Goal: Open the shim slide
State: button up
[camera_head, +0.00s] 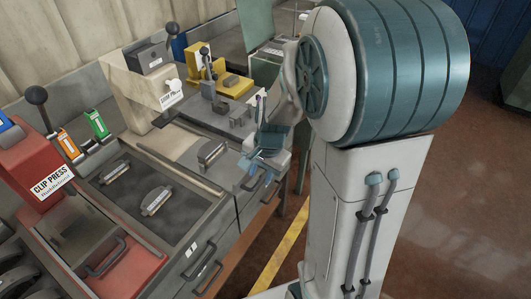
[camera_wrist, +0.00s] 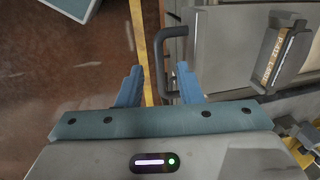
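No label in view reads "shim slide". My gripper (camera_head: 256,166) is at the front edge of the grey workbench, beside a dark bar handle (camera_head: 251,183). In the wrist view my gripper (camera_wrist: 160,70) is open and empty, its two blue fingers spread. A dark bar handle (camera_wrist: 163,48) on a grey front (camera_wrist: 228,45) lies just ahead of the fingertips. The handle is not gripped. A metal part with a tan labelled face (camera_wrist: 273,57) sits on that grey top. It seems to match the metal part (camera_head: 211,153) in the head view.
A red clip press (camera_head: 40,165) stands at the left. A tray (camera_head: 178,228) holds two metal parts. Other drawer handles (camera_head: 200,262) line the bench front. A beige press (camera_head: 155,92) and a yellow fixture (camera_head: 222,78) stand behind. Open floor (camera_head: 440,250) lies to the right.

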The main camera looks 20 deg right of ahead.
notch_tip(320, 180, up, 12)
jog(key=s+d, duration=0.1)
jog(key=shift+s+d+f, duration=0.2)
jog(key=shift+s, duration=0.15)
jog(key=s+a+n+t+h, duration=0.1)
jog(key=s+a+n, duration=0.1)
jog(key=s+n, duration=0.8)
jog(key=shift+s+a+f, duration=0.25)
jog(key=shift+s+a, duration=0.05)
jog(key=shift+s, duration=0.4)
